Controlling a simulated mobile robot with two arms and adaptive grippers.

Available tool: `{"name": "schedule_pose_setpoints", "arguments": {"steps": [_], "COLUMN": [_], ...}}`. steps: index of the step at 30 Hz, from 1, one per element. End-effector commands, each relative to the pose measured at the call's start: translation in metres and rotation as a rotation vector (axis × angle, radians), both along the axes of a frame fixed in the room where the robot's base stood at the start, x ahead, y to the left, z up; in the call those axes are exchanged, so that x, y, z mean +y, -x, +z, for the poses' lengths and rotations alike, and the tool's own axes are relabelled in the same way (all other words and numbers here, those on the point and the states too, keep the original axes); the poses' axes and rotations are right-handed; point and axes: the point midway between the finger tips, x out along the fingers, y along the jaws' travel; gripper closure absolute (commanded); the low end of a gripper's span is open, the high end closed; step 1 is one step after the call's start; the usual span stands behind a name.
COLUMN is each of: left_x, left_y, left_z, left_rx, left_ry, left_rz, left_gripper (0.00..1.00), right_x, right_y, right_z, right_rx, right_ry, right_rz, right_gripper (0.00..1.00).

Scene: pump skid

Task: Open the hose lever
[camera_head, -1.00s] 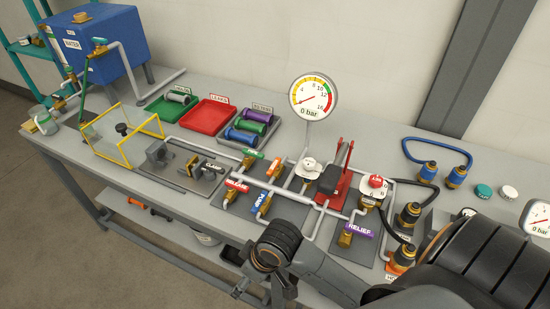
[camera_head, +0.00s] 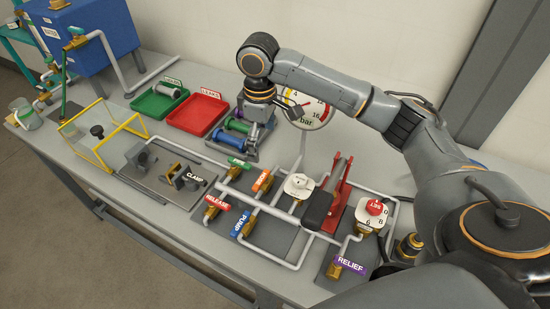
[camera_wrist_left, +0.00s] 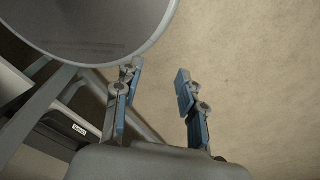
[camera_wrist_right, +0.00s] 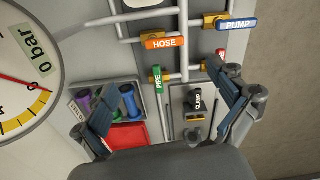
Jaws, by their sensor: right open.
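The hose lever is an orange handle marked HOSE (camera_wrist_right: 164,43) on the pipework in the right wrist view, lying across the picture. In the head view the orange lever (camera_head: 262,180) sits between the green lever and the white dial. My right gripper (camera_head: 257,118) is over the back of the bench, above the tray of spools, left of and behind the lever. In the right wrist view its fingers (camera_wrist_right: 168,95) are apart and empty, with the lever beyond them. My left gripper (camera_wrist_left: 157,88) shows only in its wrist view, fingers apart and empty.
A pressure gauge (camera_head: 307,108) stands close beside my right gripper. The green PIPE lever (camera_wrist_right: 157,80), blue PUMP lever (camera_wrist_right: 237,24) and clamp (camera_wrist_right: 195,110) are nearby. The red tray (camera_head: 198,114) is to the left. A round grey surface (camera_wrist_left: 85,25) is close to my left gripper.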

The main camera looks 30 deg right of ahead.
Motion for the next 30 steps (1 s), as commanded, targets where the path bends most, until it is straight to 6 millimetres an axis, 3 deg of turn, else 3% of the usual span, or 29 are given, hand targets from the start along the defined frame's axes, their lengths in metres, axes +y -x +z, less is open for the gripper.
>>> {"name": "schedule_pose_setpoints", "arguments": {"steps": [5, 12, 15, 24, 30], "left_x": [-0.012, 0.029, 0.037, 0.004, 0.005], "left_y": [-0.007, 0.02, 0.026, 0.004, -0.002], "left_z": [0.003, 0.012, 0.016, 0.026, 0.027], "left_rx": [-0.01, 0.031, 0.04, 0.005, -0.003], "left_ry": [0.016, -0.037, -0.047, -0.004, -0.007], "left_rz": [0.001, -0.004, -0.002, -0.001, -0.005], "left_gripper": [0.6, 0.6, 0.6, 0.6, 0.6], "right_x": [-0.002, -0.002, -0.001, 0.0, 0.0], "right_y": [0.0, 0.001, 0.001, 0.001, 0.0], "right_z": [-0.006, -0.051, -0.073, -0.123, -0.134], "right_rx": [0.007, 0.008, 0.007, 0.004, 0.001], "right_ry": [0.002, 0.003, 0.002, 0.001, 0.002], "right_rz": [-0.004, -0.004, -0.004, -0.003, -0.001], "right_gripper": [0.04, 0.04, 0.04, 0.04, 0.04]}}
